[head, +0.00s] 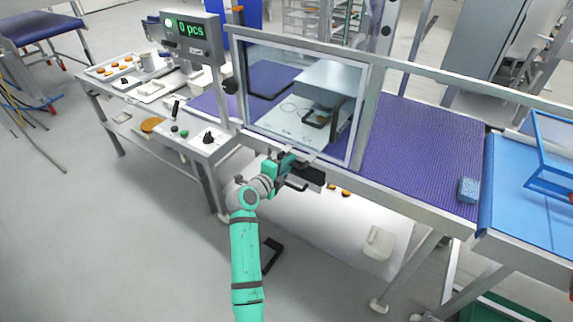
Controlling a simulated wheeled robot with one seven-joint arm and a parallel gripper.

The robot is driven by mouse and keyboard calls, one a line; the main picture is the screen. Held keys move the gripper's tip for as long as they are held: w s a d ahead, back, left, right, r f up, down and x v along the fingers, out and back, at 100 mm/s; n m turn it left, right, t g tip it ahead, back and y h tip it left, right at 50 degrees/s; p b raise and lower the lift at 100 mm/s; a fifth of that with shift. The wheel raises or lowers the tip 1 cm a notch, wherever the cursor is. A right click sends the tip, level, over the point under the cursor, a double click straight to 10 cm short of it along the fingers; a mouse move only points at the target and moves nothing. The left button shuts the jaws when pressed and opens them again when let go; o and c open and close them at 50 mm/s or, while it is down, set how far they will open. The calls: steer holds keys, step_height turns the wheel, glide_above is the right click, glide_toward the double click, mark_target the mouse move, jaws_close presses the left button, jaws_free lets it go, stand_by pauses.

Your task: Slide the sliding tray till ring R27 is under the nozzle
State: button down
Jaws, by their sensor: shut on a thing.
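My gripper (312,160) is at the lower edge of a clear guard window (300,80) with a light metal frame. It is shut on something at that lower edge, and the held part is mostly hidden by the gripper. Behind the window is a pale plate (282,122), which looks like the sliding tray, with faint ring outlines on it. A black handle-like part (318,120) shows near it, below a grey housing (328,82). I cannot make out ring R27, its label or the nozzle.
A purple belt (425,145) runs right, with a blue block (468,190) on it. A control box (200,137) with buttons stands left of the window. A display (190,35) reads 0 pcs. Grey floor (150,250) is open at left.

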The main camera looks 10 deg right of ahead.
steer(key=shift+d+r, duration=0.1)
steer(key=shift+d, duration=0.05)
steer(key=c, duration=1.7)
jaws_free()
steer(key=shift+w, duration=0.1)
steer(key=shift+c, duration=0.2)
steer(key=shift+a, duration=0.2)
steer(key=shift+s+a, duration=0.25)
steer(key=v, duration=1)
steer(key=shift+d, duration=0.1)
